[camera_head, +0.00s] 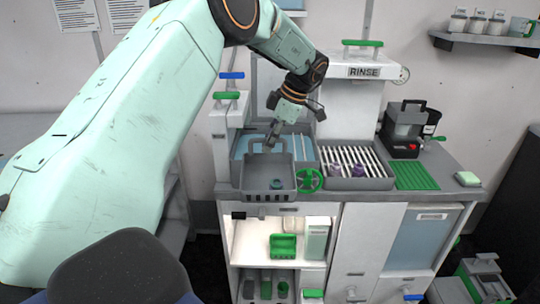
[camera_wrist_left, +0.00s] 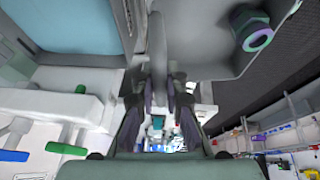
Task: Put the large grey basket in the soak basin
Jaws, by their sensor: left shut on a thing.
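The large grey basket (camera_head: 268,192) hangs at the front edge of the counter, in front of the soak basin (camera_head: 240,147). My left gripper (camera_head: 271,141) is shut on its upper rear part. The left wrist view shows a grey upright part of the basket (camera_wrist_left: 158,50) between the fingers (camera_wrist_left: 160,105). A dark fitting (camera_head: 277,183) lies in the basket; in the left wrist view it looks green with a purple ring (camera_wrist_left: 256,38). The basin's blue water shows behind and beside the basket, and also in the left wrist view (camera_wrist_left: 70,25). The basket hides part of the basin. My right gripper is out of view.
A green valve wheel (camera_head: 309,180) is just right of the basket. A ribbed grey tray (camera_head: 357,183) with purple parts, a green mat (camera_head: 417,176) and a black machine (camera_head: 403,130) stand further right. The white rinse unit (camera_head: 352,95) rises behind. A white post with green handle (camera_head: 227,97) stands left.

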